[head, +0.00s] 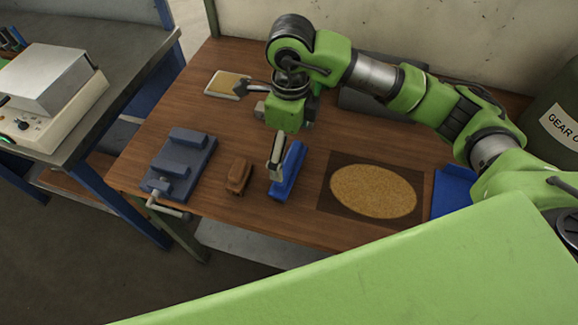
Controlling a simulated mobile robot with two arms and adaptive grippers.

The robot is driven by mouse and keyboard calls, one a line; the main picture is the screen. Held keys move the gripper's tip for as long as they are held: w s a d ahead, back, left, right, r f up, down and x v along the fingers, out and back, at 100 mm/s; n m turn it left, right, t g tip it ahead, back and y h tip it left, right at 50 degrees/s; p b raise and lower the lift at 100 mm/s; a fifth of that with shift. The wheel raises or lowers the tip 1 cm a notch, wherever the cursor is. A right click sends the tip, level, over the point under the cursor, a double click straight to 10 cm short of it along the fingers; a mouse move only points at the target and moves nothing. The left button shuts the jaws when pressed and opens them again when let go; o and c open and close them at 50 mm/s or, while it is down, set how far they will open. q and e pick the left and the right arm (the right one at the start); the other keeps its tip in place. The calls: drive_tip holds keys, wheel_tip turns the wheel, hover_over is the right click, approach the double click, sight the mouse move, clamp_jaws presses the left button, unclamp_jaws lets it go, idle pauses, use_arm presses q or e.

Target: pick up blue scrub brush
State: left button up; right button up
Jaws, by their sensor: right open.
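A long blue block, which looks like the blue scrub brush (291,173), lies on the wooden table, slanting from lower left to upper right. My right gripper (274,172) points down at its left side, over its lower left part. The gripper is open, and its fingers overlap the brush's edge in the head view. I cannot tell whether they touch it. Part of the brush is hidden behind the fingers. My left gripper is not in view.
A brown brush-like block (238,176) sits close left of the blue one, with a blue-grey vise (180,163) beyond it. A dark mat with a tan oval (372,191) lies to the right, then a blue tray (451,190). A drum (556,120) stands far right.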

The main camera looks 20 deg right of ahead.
sight(289, 161)
drive_tip(key=shift+f+p, duration=0.35)
drive_tip(key=shift+f, duration=0.15)
drive_tip(key=f+p, duration=0.1)
drive_tip(key=f, duration=0.2)
drive_tip(key=shift+a+f+p, duration=0.2)
drive_tip(key=shift+f+p, duration=0.05)
drive_tip(key=shift+p, duration=0.15)
drive_tip(key=shift+f, duration=0.5)
drive_tip(key=c, duration=0.9)
